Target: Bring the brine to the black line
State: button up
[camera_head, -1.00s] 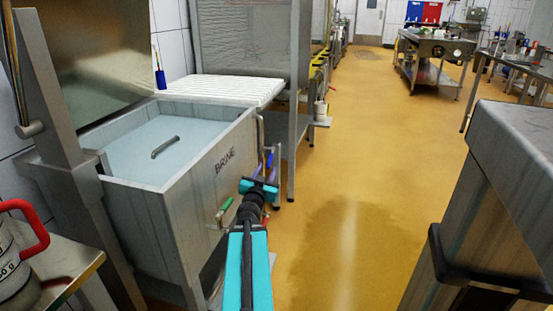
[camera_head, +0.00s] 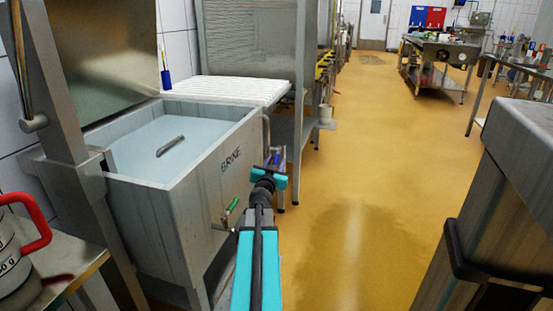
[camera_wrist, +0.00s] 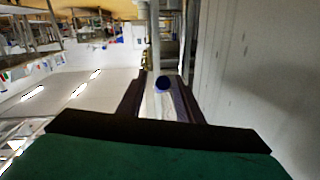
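The brine tank (camera_head: 190,200) is a steel tub marked BRINE at the left in the head view. Pale blue brine (camera_head: 200,135) lies below its rim, with a grey bar-like handle (camera_head: 170,146) at the surface. No black line can be made out. A green-handled valve lever (camera_head: 231,207) is on the tank's front. My gripper (camera_head: 272,166) is just right of the tank's front, right of and above the lever. In the wrist view its two dark fingers (camera_wrist: 163,82) stand apart, with a round blue thing (camera_wrist: 162,83) seen between them; contact cannot be told.
A white slatted shelf (camera_head: 235,90) adjoins the tank's far end. A red-handled container (camera_head: 18,245) stands on a bench at lower left. A steel unit (camera_head: 505,190) with a black corner blocks the right. The yellow floor (camera_head: 370,160) between is clear.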

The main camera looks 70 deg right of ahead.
aim_at(277, 157)
jog(key=shift+w+d+b, duration=0.2)
jog(key=shift+d+b, duration=0.05)
jog(key=shift+d, duration=0.7)
jog(key=shift+w+d+b, duration=0.15)
jog(key=shift+d+b, duration=0.05)
jog(key=shift+d, duration=0.75)
